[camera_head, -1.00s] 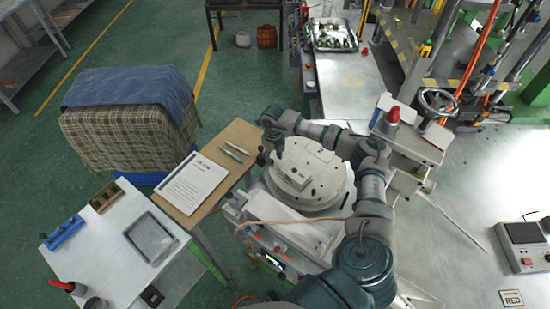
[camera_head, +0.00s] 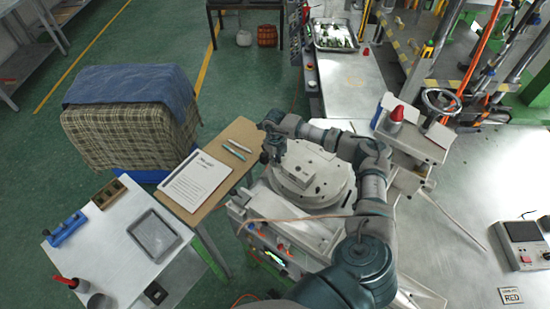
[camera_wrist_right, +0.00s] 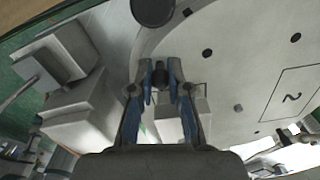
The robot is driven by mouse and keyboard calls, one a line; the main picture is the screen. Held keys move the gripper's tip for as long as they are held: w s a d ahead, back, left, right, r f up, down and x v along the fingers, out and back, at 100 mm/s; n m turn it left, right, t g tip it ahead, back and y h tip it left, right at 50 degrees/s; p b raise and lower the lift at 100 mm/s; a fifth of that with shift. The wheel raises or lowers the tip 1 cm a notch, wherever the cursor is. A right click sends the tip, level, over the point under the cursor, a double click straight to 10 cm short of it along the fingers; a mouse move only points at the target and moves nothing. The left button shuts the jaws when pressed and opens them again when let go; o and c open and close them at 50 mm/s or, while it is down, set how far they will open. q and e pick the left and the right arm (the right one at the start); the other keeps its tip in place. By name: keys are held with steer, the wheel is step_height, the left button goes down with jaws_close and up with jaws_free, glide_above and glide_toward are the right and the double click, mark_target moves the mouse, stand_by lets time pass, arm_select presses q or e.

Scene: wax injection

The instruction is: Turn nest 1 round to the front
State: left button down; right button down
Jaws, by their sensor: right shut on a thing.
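The round pale turntable (camera_head: 325,185) sits on the machine in the middle of the head view. No number 1 is legible. My right arm reaches over the far side of the disc. My right gripper (camera_head: 271,155) is at the disc's left edge. In the wrist view the gripper (camera_wrist_right: 168,82) is shut on a small dark knob (camera_wrist_right: 159,76) by the rim. My left gripper is out of view.
A wooden board with a paper sheet (camera_head: 195,181) and pens lies left of the turntable. A white table with a grey tray (camera_head: 154,236) is at the lower left.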

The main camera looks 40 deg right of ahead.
steer(key=shift+s+a+n, duration=0.3)
steer(key=shift+s, duration=0.2)
steer(key=shift+r, duration=0.15)
steer(key=c, duration=1.2)
jaws_free()
steer(key=shift+w+d, duration=0.1)
steer(key=shift+o, duration=0.3)
steer(key=shift+d, duration=0.15)
steer(key=shift+r, duration=0.35)
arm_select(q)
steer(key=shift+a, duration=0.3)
arm_select(e)
step_height(320, 180, up, 11)
steer(key=shift+d, duration=0.2)
steer(key=shift+a+f, duration=0.1)
steer(key=shift+a, duration=0.05)
